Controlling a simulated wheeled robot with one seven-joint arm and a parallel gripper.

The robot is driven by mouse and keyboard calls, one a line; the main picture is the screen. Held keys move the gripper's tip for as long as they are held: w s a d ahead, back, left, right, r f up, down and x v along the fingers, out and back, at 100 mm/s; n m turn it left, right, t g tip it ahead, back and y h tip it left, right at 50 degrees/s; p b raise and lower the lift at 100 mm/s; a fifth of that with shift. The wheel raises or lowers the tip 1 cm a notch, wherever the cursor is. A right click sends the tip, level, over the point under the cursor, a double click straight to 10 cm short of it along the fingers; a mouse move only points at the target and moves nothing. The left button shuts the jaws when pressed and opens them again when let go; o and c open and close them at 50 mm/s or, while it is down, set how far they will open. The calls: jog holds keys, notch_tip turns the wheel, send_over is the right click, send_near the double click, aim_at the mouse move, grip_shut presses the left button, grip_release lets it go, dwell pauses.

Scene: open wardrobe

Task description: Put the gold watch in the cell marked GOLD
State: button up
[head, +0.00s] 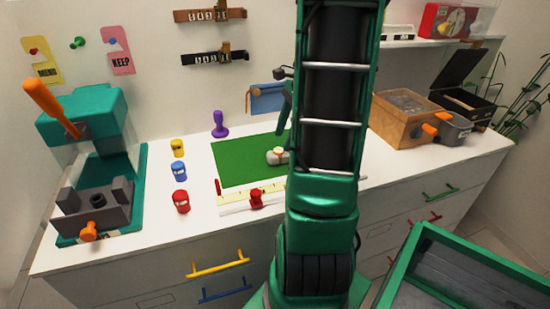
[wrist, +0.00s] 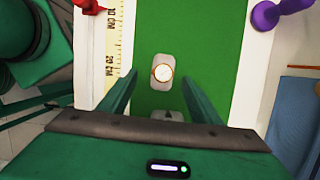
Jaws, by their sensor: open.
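The gold watch (head: 278,152) shows as a small round pale dial with a gold rim on a grey-white block or cushion, lying on the green mat (head: 235,163). In the wrist view the watch (wrist: 162,72) is near the picture's middle, over the mat (wrist: 200,30). My gripper (wrist: 160,84) is open, with one finger on each side of the watch in the picture. I cannot tell its height above the watch, and no grip shows. In the head view my arm hides most of the gripper. I cannot make out a cell marked GOLD in either view.
A ruler (head: 240,197) and a red clamp-like piece (head: 256,200) lie before the mat. Small jars (head: 180,171) and a purple knob (head: 219,124) stand left. A wooden box (head: 405,127), an open black case (head: 468,100) and a green-rimmed tray (head: 416,243) are right.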

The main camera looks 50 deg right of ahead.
aim_at(279, 149)
jog(key=shift+w+d+x, duration=0.1)
jog(key=shift+d+x, duration=0.05)
jog(key=shift+x, duration=1.3)
jog(key=shift+w+d+x, duration=0.1)
jog(key=shift+d+x, duration=0.1)
jog(key=shift+x, duration=1.25)
jog(key=shift+c, duration=0.4)
jog(key=c, duration=1.2)
jog(key=shift+r, duration=0.45)
notch_tip(279, 149, up, 4)
jog(key=shift+a+f, duration=0.15)
jog(key=shift+f, duration=0.05)
jog(key=a+r, duration=0.6)
jog(key=a, duration=0.5)
jog(key=shift+a+r, duration=0.15)
jog(key=shift+r, duration=0.1)
